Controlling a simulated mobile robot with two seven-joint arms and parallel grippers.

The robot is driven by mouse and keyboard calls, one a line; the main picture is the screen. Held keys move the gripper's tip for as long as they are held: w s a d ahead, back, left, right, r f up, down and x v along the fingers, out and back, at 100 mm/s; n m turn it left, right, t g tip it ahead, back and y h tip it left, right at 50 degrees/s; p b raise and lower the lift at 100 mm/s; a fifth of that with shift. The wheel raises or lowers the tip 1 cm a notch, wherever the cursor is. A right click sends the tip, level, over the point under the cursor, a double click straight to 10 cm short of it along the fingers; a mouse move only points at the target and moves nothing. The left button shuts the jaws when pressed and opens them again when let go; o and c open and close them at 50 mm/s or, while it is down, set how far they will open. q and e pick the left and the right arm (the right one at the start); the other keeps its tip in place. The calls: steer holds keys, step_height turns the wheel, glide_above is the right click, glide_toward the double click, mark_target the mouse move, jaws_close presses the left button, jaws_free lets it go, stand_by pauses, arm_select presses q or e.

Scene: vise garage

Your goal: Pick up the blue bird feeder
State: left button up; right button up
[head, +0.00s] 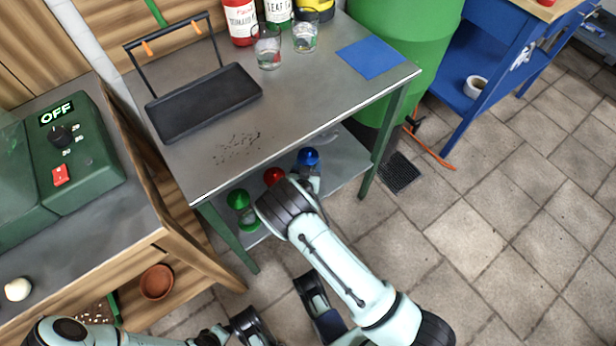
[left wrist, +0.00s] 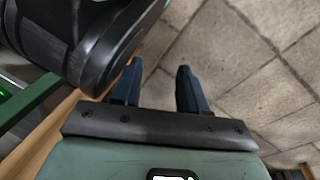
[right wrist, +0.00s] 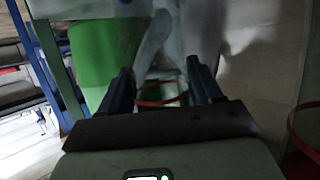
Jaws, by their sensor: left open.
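The blue bird feeder (head: 307,160) stands on the lower shelf under the metal table, its blue dome showing and its lower part partly hidden. My right arm reaches down to the shelf in front of it; its gripper is hidden in the head view. In the right wrist view my right gripper (right wrist: 160,85) has its fingers apart, with a red ring (right wrist: 162,102) and a blurred clear shape near them; I cannot tell whether they touch. My left gripper (left wrist: 157,75) is open and empty over the floor.
A red feeder (head: 273,176) and a green feeder (head: 238,200) stand left of the blue one on the shelf (head: 345,172). The metal tabletop (head: 300,100) lies above them, with a green table leg (head: 388,135) at right.

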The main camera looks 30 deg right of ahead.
jaws_close()
steer(key=shift+r, duration=0.1)
